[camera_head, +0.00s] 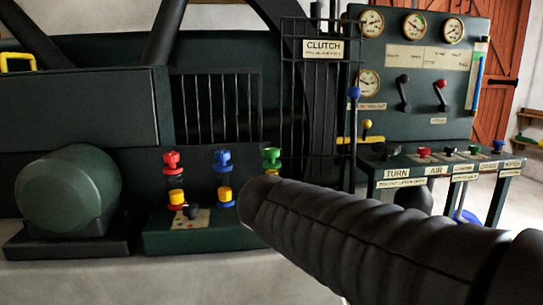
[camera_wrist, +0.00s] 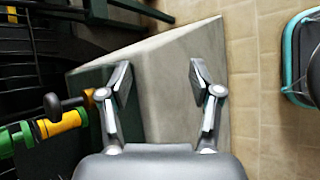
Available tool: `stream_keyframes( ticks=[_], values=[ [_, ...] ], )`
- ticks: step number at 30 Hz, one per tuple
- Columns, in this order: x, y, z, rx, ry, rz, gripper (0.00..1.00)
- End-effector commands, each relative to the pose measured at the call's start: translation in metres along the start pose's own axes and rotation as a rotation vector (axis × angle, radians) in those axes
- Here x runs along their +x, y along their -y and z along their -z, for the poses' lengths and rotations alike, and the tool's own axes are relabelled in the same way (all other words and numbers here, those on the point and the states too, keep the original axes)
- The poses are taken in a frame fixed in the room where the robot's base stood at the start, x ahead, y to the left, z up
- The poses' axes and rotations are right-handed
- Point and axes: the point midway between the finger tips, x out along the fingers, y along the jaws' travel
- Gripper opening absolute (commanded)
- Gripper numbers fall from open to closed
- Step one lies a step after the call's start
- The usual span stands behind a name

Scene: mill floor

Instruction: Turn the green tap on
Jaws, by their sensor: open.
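The green tap (camera_head: 271,158) stands at the right end of a row of taps on a low dark green box, and my arm hides its lower part. In the wrist view a tap with green and yellow parts (camera_wrist: 60,124) and a black lever (camera_wrist: 54,105) lies at the left edge; it looks like the green one. My gripper (camera_wrist: 160,78) is open and empty, to the right of this tap and apart from it, over a pale concrete block. My gripper is hidden behind my arm in the head view.
A red tap (camera_head: 172,162) and a blue tap (camera_head: 223,161) stand left of the green one. A barred clutch guard (camera_head: 322,100) and a labelled control desk (camera_head: 398,174) are behind and right. A teal-rimmed container (camera_wrist: 288,80) stands on the tiled floor at right.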

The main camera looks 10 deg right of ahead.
Motion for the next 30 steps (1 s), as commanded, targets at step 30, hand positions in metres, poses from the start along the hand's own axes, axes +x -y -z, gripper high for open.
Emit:
stream_keyframes(
  ticks=[30],
  values=[
    [-0.08,-0.203,0.125,-0.951,0.666,-0.476,0.64]
  ],
)
